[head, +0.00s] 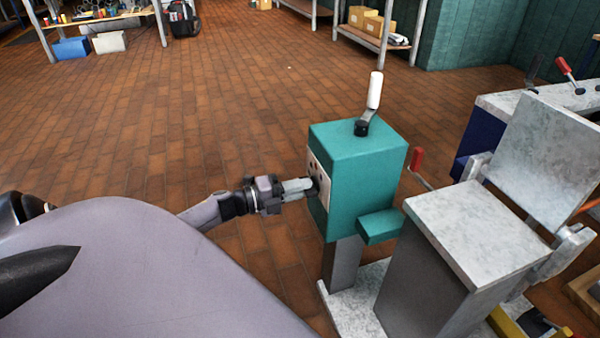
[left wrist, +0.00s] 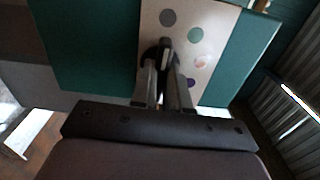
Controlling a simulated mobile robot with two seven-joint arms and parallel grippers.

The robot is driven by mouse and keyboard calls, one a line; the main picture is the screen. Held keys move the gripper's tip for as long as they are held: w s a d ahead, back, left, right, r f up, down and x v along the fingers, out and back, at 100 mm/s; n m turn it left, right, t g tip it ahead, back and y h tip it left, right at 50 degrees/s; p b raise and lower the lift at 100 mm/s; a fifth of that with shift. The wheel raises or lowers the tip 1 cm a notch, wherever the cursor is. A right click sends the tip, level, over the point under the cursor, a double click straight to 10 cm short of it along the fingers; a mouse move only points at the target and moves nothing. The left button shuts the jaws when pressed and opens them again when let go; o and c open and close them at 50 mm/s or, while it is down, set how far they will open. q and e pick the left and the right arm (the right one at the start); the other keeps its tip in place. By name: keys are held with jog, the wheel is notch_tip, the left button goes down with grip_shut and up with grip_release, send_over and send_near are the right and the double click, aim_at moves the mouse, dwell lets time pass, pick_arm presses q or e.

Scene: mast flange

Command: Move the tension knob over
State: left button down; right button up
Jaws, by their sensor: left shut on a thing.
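The tension knob (left wrist: 163,54) is a dark knob on a pale panel (left wrist: 207,22) with several coloured dots, on the side of a teal machine head (head: 358,165). My left gripper (left wrist: 168,75) is shut on the knob, its fingers on either side of it. In the head view my left gripper (head: 307,187) reaches the panel from the left, and the knob is mostly hidden by the fingers. My right gripper is not in view.
A white-handled lever (head: 374,92) stands on top of the teal head, and a red-handled lever (head: 417,160) sticks out at its right. A grey metal block (head: 470,225) stands at the front right. The brick floor (head: 200,130) to the left is clear.

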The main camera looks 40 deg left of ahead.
pick_arm(q)
jog(key=shift+w+d+r+n, duration=0.15)
jog(key=shift+r+n, duration=0.05)
jog(key=shift+n, duration=0.1)
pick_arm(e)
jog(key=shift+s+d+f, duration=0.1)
pick_arm(q)
jog(key=c, duration=1.1)
grip_release()
jog(key=shift+f, duration=0.1)
jog(key=p+v, duration=0.1)
jog(key=v, duration=0.6)
jog(key=shift+p, duration=0.3)
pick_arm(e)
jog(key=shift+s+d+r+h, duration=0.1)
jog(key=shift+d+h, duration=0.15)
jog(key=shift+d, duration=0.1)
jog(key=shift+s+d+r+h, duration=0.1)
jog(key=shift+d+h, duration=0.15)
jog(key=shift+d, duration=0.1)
